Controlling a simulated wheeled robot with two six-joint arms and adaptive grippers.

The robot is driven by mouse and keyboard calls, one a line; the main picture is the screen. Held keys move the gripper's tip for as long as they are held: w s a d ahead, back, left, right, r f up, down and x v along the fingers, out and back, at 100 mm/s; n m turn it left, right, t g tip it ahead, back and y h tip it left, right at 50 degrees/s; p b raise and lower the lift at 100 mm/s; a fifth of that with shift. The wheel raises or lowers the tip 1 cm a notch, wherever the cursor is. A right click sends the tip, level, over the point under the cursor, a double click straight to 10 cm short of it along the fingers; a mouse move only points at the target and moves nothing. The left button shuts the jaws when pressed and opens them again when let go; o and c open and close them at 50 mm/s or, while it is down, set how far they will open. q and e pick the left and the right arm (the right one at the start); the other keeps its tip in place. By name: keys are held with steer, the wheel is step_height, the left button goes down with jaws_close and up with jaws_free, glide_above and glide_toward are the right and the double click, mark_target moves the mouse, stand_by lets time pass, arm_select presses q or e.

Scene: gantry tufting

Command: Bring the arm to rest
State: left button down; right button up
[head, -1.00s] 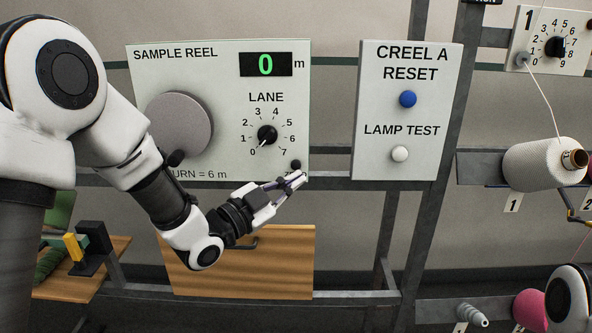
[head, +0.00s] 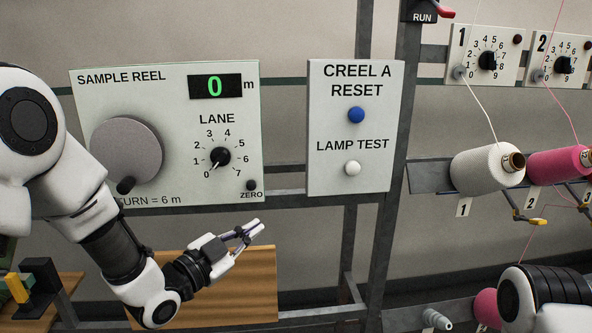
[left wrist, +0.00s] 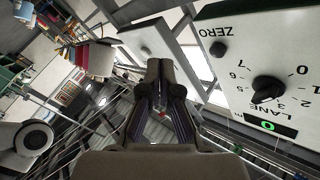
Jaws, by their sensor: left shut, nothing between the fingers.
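My left gripper (head: 257,229) is shut and empty. It is in free air below the sample reel panel (head: 90,85), just under its small dark ZERO button (head: 251,186) and apart from it. The shut fingers also show in the left wrist view (left wrist: 160,80), with the ZERO button (left wrist: 217,48) to their upper right. The panel display (head: 215,87) reads 0 m. The white mark of the lane knob (head: 220,156) points near 0. My right gripper is not in view.
To the right is the creel panel (head: 320,150) with a blue reset button (head: 356,115) and a white lamp test button (head: 352,168). A wooden board (head: 250,290) lies behind the gripper, low down.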

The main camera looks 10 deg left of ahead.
arm_select(q)
steer(key=s+a+f+n+g+y, duration=0.1)
steer(key=s+f+n+g+y, duration=0.3)
steer(key=f, duration=1.1)
steer(key=s+f+g, duration=0.3)
steer(key=s+f, duration=0.2)
steer(key=f, duration=1)
steer(key=s+a+f+n+g+y, duration=0.1)
steer(key=s+a+f+n+g, duration=0.1)
steer(key=s, duration=0.6)
steer(key=s+a+f+n+g+y, duration=0.2)
steer(key=s+f+n+g, duration=0.2)
steer(key=s+f, duration=0.2)
steer(key=s+a+f+n+g+y, duration=0.2)
steer(key=s+f, duration=0.3)
steer(key=s, duration=0.5)
steer(key=shift+s+a+n+g, duration=0.15)
steer(key=shift+a+n+g, duration=0.15)
steer(key=shift+n+g, duration=0.4)
steer(key=shift+f, duration=0.1)
